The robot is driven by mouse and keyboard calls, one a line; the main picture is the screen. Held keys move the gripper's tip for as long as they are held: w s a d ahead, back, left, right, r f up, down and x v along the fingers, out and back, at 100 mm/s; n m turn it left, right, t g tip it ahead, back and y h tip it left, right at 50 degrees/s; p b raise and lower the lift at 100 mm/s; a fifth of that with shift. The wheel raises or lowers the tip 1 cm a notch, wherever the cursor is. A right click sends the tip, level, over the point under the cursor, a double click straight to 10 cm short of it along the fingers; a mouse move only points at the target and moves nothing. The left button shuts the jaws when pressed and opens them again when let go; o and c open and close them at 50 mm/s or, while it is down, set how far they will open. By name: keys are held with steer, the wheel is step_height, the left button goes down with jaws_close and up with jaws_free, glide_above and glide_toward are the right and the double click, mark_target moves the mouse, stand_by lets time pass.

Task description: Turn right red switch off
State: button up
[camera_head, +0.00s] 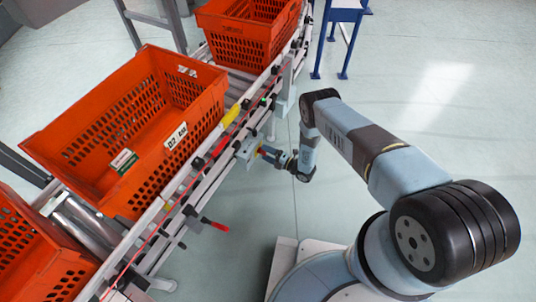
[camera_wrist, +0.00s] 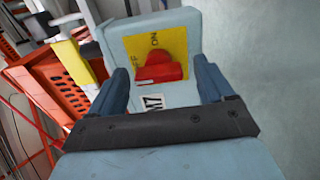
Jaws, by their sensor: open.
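The red switch (camera_wrist: 160,68) sits on a yellow plate (camera_wrist: 182,42) on a pale grey box (camera_wrist: 118,30) in the wrist view. The plate has "ON" at its top and lettering, partly hidden, at its left. I cannot tell for sure which mark the red knob points to. My gripper (camera_wrist: 160,78) is open, with one blue-grey finger on each side of the knob; I cannot see contact. In the head view my gripper (camera_head: 272,153) is right at the switch box (camera_head: 246,151) on the conveyor's side, and the knob is mostly hidden.
Orange totes stand on the conveyor, one in the middle (camera_head: 150,165), one behind (camera_head: 240,50) and one at the lower left (camera_head: 25,262). A red-tipped lever (camera_head: 216,225) sticks out from the conveyor rail (camera_head: 180,205). The floor at right is clear; a blue-legged stand (camera_head: 343,40) is at the back.

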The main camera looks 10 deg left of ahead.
steer(key=v, duration=1.3)
steer(key=shift+s+d, duration=0.15)
steer(key=shift+d, duration=0.15)
